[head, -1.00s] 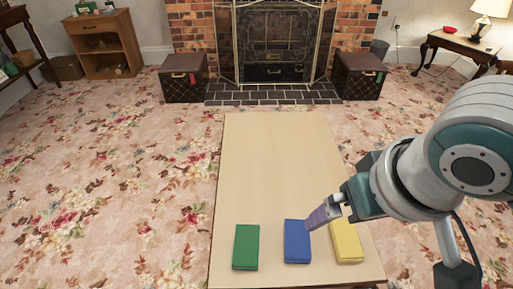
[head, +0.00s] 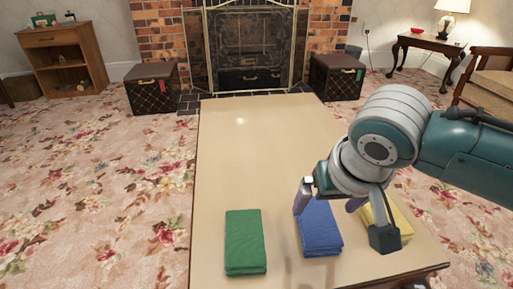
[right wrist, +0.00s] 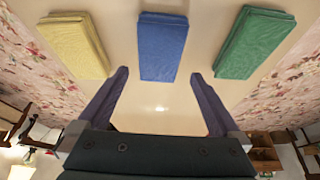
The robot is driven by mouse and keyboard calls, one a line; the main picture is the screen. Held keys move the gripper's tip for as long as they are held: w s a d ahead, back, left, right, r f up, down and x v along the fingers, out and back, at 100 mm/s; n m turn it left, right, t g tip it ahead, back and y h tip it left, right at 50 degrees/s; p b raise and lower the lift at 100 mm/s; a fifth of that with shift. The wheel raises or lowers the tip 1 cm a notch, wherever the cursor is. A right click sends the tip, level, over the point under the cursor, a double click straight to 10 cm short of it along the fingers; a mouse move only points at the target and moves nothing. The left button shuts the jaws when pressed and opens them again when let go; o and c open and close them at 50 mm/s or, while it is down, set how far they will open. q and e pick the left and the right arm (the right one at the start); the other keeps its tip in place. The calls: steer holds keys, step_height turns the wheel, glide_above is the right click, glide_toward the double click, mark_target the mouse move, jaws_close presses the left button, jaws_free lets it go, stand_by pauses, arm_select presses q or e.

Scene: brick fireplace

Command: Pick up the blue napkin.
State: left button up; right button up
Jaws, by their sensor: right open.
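The folded blue napkin (head: 319,232) lies on the table between the green and yellow napkins, its far end partly covered by my gripper in the head view. It also shows in the right wrist view (right wrist: 163,48), at top centre. My right gripper (head: 325,211) is open and empty at the napkin's far end, its two fingers spread wide. In the right wrist view the fingertips (right wrist: 160,74) appear on either side of the napkin's near end in that picture, with nothing between them. Their exact height over the table is unclear. My left gripper is not in view.
A green napkin (head: 245,241) lies to the left on the pale table (head: 255,150). A yellow napkin (head: 400,223) lies to the right, partly hidden by my arm. The table's far half is clear. Dark boxes (head: 152,88) (head: 336,77) flank the fireplace (head: 252,50).

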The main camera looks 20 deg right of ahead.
mark_target(318, 219)
steer(key=b+x, duration=0.2)
steer(key=x, duration=0.1)
steer(key=b+x, duration=0.2)
steer(key=shift+s+f, duration=0.1)
steer(key=shift+f, duration=0.4)
steer(key=shift+r, duration=0.1)
steer(key=shift+c, duration=0.2)
steer(key=c, duration=1.1)
